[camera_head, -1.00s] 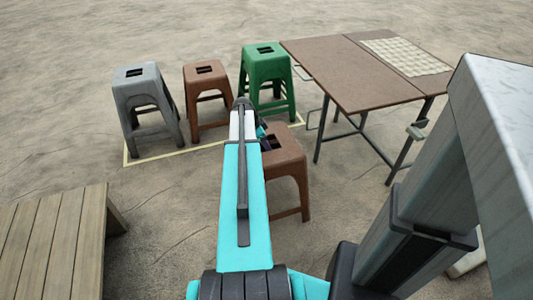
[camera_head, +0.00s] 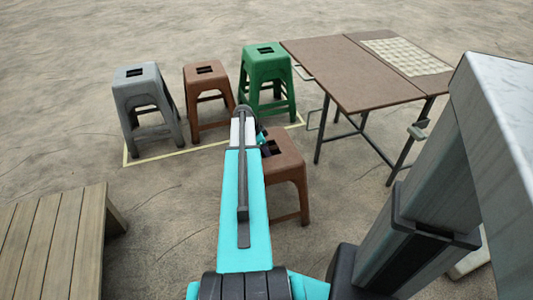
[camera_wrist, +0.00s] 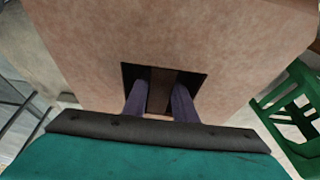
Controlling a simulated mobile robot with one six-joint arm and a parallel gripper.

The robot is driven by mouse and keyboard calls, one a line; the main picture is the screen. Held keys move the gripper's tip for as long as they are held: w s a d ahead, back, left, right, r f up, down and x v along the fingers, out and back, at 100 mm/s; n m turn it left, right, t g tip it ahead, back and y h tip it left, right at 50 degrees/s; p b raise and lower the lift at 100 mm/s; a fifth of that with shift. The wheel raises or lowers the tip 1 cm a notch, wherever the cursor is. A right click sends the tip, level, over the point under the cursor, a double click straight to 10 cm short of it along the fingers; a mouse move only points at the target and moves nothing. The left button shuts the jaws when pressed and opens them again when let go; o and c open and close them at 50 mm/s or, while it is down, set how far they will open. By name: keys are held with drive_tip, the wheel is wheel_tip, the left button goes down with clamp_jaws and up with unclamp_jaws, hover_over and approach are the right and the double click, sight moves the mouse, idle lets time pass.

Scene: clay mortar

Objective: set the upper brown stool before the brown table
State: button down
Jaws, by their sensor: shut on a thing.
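My gripper (camera_wrist: 159,103) has its two fingers down in the slot of a brown stool's seat (camera_wrist: 90,60) and is shut on it. In the head view this brown stool (camera_head: 287,172) is upright, in front of and left of the brown table (camera_head: 345,85). My arm hides its left part and most of the gripper. Whether its legs touch the floor I cannot tell. A second brown stool (camera_head: 207,93) stands in the row at the back, between the grey and green stools.
The grey stool (camera_head: 143,98) and the green stool (camera_head: 266,75) stand by a pale line (camera_head: 160,156) on the floor. A checkered board (camera_head: 407,56) lies on the table. A wooden platform (camera_head: 50,240) is at lower left. Bare floor lies before the table.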

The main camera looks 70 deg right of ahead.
drive_tip(key=c, duration=1.4)
unclamp_jaws()
drive_tip(key=shift+f, duration=0.1)
drive_tip(key=shift+c, duration=0.2)
drive_tip(key=p+v, duration=0.2)
drive_tip(key=v, duration=1)
